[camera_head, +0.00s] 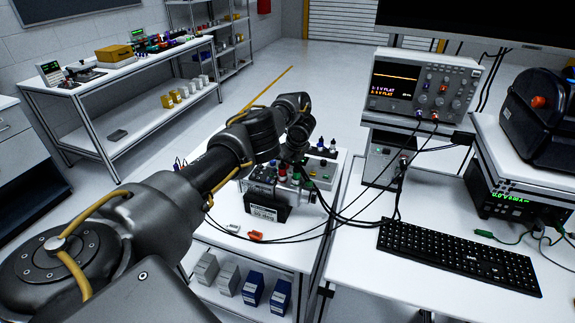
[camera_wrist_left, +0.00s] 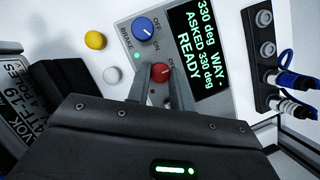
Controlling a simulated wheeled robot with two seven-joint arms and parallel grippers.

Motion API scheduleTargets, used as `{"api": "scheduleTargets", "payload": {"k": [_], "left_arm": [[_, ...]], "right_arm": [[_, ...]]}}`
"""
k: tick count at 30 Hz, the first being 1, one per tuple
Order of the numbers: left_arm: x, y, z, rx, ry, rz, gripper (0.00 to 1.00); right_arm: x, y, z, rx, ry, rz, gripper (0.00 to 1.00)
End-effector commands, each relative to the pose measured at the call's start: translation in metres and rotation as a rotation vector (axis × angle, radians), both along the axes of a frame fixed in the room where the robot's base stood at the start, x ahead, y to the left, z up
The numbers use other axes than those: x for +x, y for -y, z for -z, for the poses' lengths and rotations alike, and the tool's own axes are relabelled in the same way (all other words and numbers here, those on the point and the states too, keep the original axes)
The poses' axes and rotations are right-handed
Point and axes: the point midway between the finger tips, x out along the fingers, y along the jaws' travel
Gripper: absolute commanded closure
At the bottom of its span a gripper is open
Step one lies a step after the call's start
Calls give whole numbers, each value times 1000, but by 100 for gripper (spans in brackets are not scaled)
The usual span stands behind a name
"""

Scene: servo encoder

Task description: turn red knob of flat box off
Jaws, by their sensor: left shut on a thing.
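The flat box (camera_wrist_left: 207,97) is a light grey panel in the left wrist view, with a screen (camera_wrist_left: 198,45) reading "330 deg WAY -, ASKED 330 deg, READY". Its red knob (camera_wrist_left: 160,72) sits between the fingertips of my left gripper (camera_wrist_left: 159,76), which is shut on it. The lower part of the knob and part of its label are hidden by the gripper. A blue knob (camera_wrist_left: 144,31) labelled BRAKE, OFF and ON is above it, beside a lit green lamp (camera_wrist_left: 137,56). In the head view my left arm covers much of the box (camera_head: 322,171). My right gripper does not show.
A yellow button (camera_wrist_left: 96,40) and a white button (camera_wrist_left: 111,75) are left of the knobs. A socket block with blue plugs (camera_wrist_left: 290,78) is at right. Black cables (camera_head: 340,215) run to the oscilloscope (camera_head: 420,85); a keyboard (camera_head: 458,257) lies on the right bench.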

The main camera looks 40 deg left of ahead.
Motion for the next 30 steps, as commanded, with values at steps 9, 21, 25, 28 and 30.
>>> {"api": "scheduleTargets", "payload": {"k": [9, 21, 25, 28, 30], "left_arm": [[0, 0, 0, 0, 0, -2, 100], [0, 0, 0, 0, 0, -1, 56], [0, 0, -2, 0, 0, -1, 56], [0, 2, -9, -2, 2, 0, 56], [0, 5, -17, -2, 3, 2, 56]], "right_arm": [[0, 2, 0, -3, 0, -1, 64], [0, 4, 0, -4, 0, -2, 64], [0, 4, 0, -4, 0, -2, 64], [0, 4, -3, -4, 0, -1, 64], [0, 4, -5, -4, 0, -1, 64]]}}
